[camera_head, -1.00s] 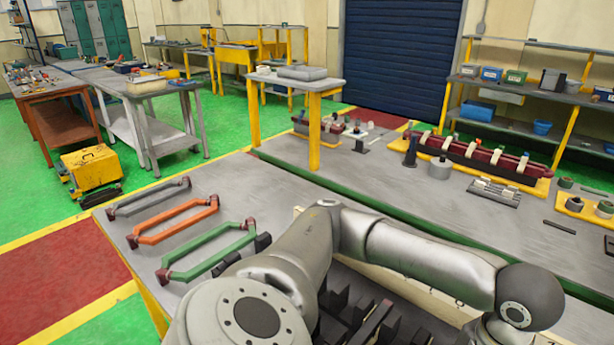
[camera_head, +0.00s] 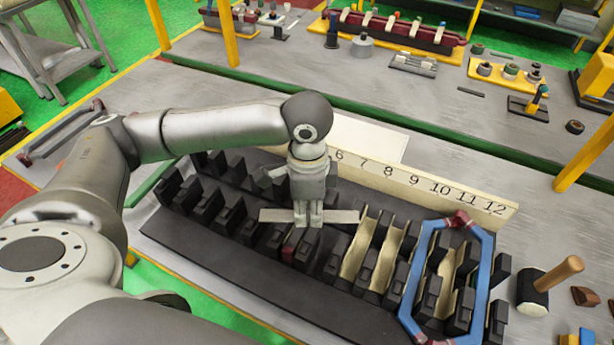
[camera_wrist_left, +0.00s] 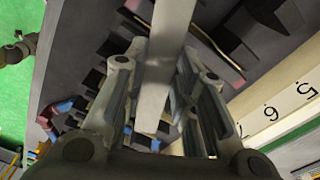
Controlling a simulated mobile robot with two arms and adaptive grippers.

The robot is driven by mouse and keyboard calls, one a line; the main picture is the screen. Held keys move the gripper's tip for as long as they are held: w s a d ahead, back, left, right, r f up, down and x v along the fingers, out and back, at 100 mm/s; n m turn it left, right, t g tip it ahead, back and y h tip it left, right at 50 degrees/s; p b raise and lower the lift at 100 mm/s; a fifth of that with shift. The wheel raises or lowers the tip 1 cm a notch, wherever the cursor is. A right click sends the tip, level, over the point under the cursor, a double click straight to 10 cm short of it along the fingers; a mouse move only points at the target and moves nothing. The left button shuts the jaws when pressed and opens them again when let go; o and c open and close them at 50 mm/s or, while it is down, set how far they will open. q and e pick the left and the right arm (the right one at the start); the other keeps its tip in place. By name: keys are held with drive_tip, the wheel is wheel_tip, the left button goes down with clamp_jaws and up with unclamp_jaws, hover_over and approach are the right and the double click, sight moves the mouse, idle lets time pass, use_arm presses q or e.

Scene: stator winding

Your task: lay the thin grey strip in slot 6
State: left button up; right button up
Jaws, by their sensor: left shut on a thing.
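My left gripper (camera_head: 308,220) points down over the black slotted stator block (camera_head: 250,290) and is shut on the thin grey strip (camera_head: 343,216). The strip lies crosswise in the jaws, sticking out to both sides, and seems to be above the teeth. In the left wrist view the strip (camera_wrist_left: 168,60) runs between the two fingers (camera_wrist_left: 158,110). The pale number board (camera_head: 415,183) stands behind the block; its 6 shows just right of my gripper, and lower numbers are hidden. Slot 6 itself is partly covered by my gripper and strip. My right gripper is out of view.
Cream liners (camera_head: 360,252) sit in slots right of my gripper. A blue coil (camera_head: 484,282) lies over the block's right end. A mallet (camera_head: 550,285) stands beside it. A grey coil (camera_head: 60,135) lies far left.

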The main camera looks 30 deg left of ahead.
use_arm(q)
drive_tip(key=m, duration=0.1)
drive_tip(key=m+p, duration=0.1)
drive_tip(key=m, duration=0.1)
drive_tip(key=w+m, duration=0.1)
drive_tip(key=m, duration=0.1)
drive_tip(key=shift+a+r+p, duration=0.2)
drive_tip(key=shift+r+p, duration=0.15)
drive_tip(key=w+m+p, duration=0.1)
drive_tip(key=m+p, duration=0.1)
drive_tip(key=m, duration=0.5)
drive_tip(key=m+b, duration=0.2)
drive_tip(key=m, duration=0.9)
hover_over(308, 207)
drive_tip(key=s, duration=0.2)
drive_tip(key=f, duration=0.2)
drive_tip(key=d+f, duration=0.1)
drive_tip(key=f, duration=0.1)
drive_tip(key=shift+w+f, duration=0.1)
drive_tip(key=shift+f, duration=0.55)
drive_tip(key=shift+f, duration=0.35)
drive_tip(key=shift+f, duration=0.2)
drive_tip(key=shift+f, duration=0.45)
